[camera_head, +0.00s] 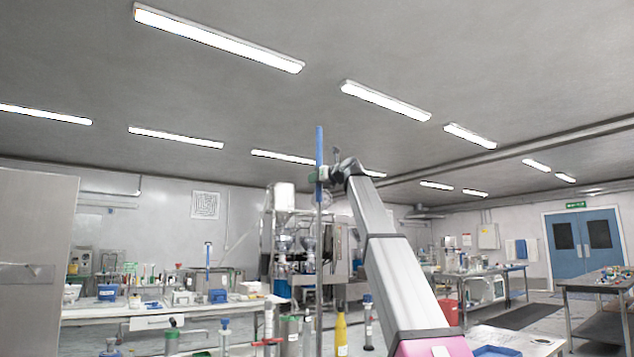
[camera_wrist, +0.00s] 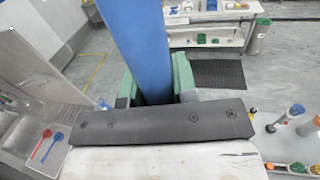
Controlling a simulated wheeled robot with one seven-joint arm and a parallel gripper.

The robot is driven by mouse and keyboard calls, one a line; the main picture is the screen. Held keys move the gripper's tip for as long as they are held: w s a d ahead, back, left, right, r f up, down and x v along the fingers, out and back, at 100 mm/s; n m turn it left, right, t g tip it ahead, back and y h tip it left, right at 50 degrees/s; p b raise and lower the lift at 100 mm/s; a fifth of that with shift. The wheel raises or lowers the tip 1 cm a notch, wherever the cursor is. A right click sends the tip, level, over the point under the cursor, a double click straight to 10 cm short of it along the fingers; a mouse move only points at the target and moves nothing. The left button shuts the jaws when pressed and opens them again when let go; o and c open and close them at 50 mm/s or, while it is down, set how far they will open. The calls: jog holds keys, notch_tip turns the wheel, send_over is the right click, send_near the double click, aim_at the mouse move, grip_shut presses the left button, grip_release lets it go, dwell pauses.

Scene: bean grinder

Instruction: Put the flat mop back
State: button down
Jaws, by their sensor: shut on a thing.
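The flat mop's pole stands upright in the middle of the head view, with a blue upper handle (camera_head: 319,145) and a thin grey shaft (camera_head: 319,240) below. My gripper (camera_head: 322,175) is shut around the lower part of the blue handle. In the wrist view the thick blue handle (camera_wrist: 135,40) runs down between the green fingers of my gripper (camera_wrist: 156,88). The mop's flat head is not visible in either view. No holder for the mop can be made out.
A cluttered bench (camera_head: 130,312) stands at left beside a steel cabinet (camera_head: 35,230). Steel machinery (camera_head: 295,240) stands behind the pole. A yellow bottle (camera_head: 341,335) is low and near. A table (camera_head: 600,285) stands at right. The wrist view shows a dark floor mat (camera_wrist: 218,75).

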jog(key=c, duration=0.9)
grip_release()
jog(key=v, duration=1.1)
jog(key=shift+s, duration=0.15)
jog(key=shift+o, duration=0.4)
jog(key=shift+s+d+r, duration=0.15)
jog(key=shift+s+d, duration=0.15)
